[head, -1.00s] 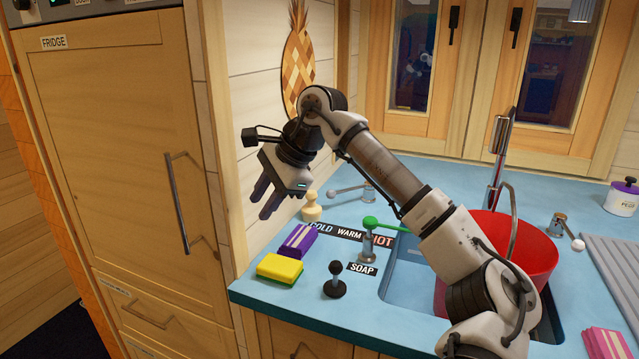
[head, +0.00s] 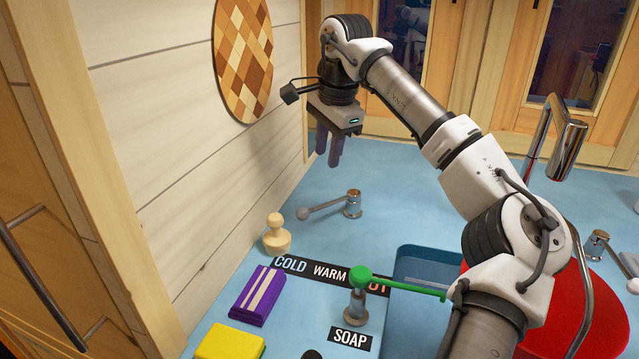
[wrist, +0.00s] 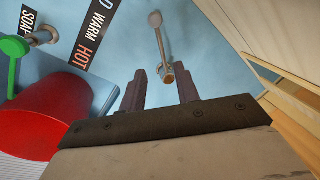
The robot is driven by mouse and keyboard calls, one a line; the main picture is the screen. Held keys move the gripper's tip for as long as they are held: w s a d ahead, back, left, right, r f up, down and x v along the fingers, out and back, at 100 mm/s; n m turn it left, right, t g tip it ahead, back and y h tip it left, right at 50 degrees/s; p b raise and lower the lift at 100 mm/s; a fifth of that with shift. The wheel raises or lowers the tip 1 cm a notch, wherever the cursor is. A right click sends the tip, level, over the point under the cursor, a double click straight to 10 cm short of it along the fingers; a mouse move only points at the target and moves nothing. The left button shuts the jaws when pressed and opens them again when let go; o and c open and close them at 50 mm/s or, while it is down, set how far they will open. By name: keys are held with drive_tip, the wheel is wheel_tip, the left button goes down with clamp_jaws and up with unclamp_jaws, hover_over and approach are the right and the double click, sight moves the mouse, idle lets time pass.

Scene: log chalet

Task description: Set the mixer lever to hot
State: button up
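A metal lever with a grey ball knob (head: 330,205) is mounted on a short chrome post (head: 352,204) on the blue counter. Its knob end points left, towards the COLD side of the label strip. The strip reads COLD (head: 290,265), WARM (head: 330,273) and HOT, with HOT partly covered by a green-headed soap dispenser (head: 358,285). My gripper (head: 328,160) is above and behind the lever, fingers pointing down, empty. In the wrist view the lever (wrist: 162,45) shows beyond my open fingers (wrist: 161,92), with its post end between the fingertips and apart from them.
A wooden peg-like figure (head: 276,235), a purple packet (head: 258,295) and a yellow sponge (head: 230,344) are at the left. The plank wall (head: 200,130) stands close on the left.

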drive_tip(key=p, duration=0.2)
approach(322, 208)
drive_tip(key=f, duration=0.2)
drive_tip(key=w+f, duration=0.1)
drive_tip(key=f, duration=0.1)
drive_tip(key=a+f, duration=0.1)
drive_tip(key=f, duration=0.2)
drive_tip(key=shift+w+f, duration=0.1)
drive_tip(key=shift+w, duration=0.2)
drive_tip(key=shift+c, duration=0.4)
clamp_jaws()
